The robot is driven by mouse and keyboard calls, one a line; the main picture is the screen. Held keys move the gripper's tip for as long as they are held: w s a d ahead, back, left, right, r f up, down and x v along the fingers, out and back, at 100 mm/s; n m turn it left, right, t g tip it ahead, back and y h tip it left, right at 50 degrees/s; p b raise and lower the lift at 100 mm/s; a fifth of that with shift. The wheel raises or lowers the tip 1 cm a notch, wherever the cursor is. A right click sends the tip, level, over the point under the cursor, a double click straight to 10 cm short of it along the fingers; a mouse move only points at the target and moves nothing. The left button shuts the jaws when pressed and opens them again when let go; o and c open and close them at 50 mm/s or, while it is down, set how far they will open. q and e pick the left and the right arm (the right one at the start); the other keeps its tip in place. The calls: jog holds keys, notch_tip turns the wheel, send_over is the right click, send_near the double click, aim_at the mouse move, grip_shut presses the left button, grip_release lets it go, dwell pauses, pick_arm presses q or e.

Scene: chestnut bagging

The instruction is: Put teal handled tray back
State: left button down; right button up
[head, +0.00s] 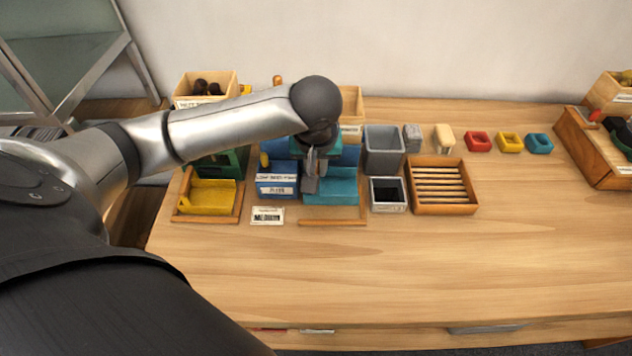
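The teal tray (338,191) sits at a wooden-edged place (332,222) left of centre on the table. My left arm reaches over from the left, and its gripper (313,180) points down at the left and back part of the teal tray. The gripper and wrist hide part of the tray, and its handle cannot be made out clearly. I cannot tell whether the fingers are open or closed on it. My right gripper is not in view.
A yellow tray (208,197) and a blue labelled box (277,185) stand to the left. A grey bin (383,150), a small dark-mouthed box (388,195) and a slatted wooden tray (442,187) stand to the right. The table's front and right middle are clear.

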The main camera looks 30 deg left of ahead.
pick_arm(q)
notch_tip(320, 180, down, 4)
jog(key=shift+f+b, duration=0.15)
jog(key=shift+b, duration=0.25)
jog(key=c, duration=0.8)
grip_release()
jog(key=shift+f, duration=0.1)
jog(key=shift+c, duration=0.2)
jog(key=shift+r, duration=0.25)
jog(key=p+v, duration=0.3)
jog(key=v, duration=0.9)
jog(key=shift+a+f, duration=0.1)
